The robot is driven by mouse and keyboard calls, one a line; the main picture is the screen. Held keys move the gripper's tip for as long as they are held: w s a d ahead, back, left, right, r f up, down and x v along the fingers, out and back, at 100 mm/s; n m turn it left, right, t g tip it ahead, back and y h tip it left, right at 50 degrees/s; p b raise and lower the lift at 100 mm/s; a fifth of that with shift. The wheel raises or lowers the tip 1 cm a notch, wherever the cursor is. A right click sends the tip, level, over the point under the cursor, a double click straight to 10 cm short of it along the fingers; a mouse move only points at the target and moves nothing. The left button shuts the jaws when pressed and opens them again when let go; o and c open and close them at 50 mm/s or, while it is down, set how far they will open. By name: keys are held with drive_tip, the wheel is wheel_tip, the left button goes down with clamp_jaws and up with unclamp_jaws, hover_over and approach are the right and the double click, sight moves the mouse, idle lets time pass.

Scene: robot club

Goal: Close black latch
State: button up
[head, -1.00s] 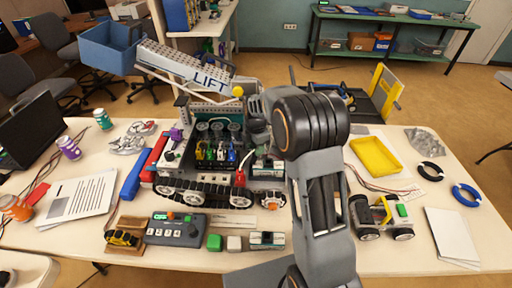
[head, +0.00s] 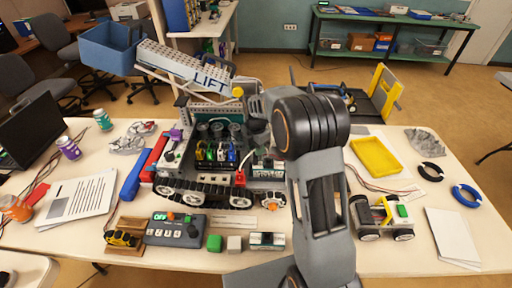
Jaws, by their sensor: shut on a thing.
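The tracked robot model (head: 215,190) stands on the table, with a raised ramp marked LIFT (head: 195,65) on top. My gripper (head: 257,125) is at the right side of the model's upper body, mostly hidden behind my own dark wrist. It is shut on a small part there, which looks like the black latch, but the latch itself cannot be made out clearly. The fingertips and how far the latch is turned are hidden. Coloured connectors (head: 217,152) sit in the open bay of the model, left of my gripper.
A control box (head: 178,230) and small blocks (head: 214,243) lie in front of the model. A small wheeled cart (head: 382,218) and a yellow tray (head: 376,157) are to the right. A blue bar (head: 133,178) and papers lie left. A yellow-framed stand (head: 385,92) is behind.

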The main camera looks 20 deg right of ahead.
drive_tip(key=o, duration=0.9)
drive_tip(key=shift+o, duration=0.2)
wheel_tip(320, 180, up, 14)
drive_tip(key=s+f+m+t, duration=0.3)
drive_tip(key=s+m, duration=2)
drive_tip(key=shift+s+m+t, duration=0.2)
drive_tip(key=shift+m+t, duration=0.1)
drive_tip(key=shift+t, duration=0.1)
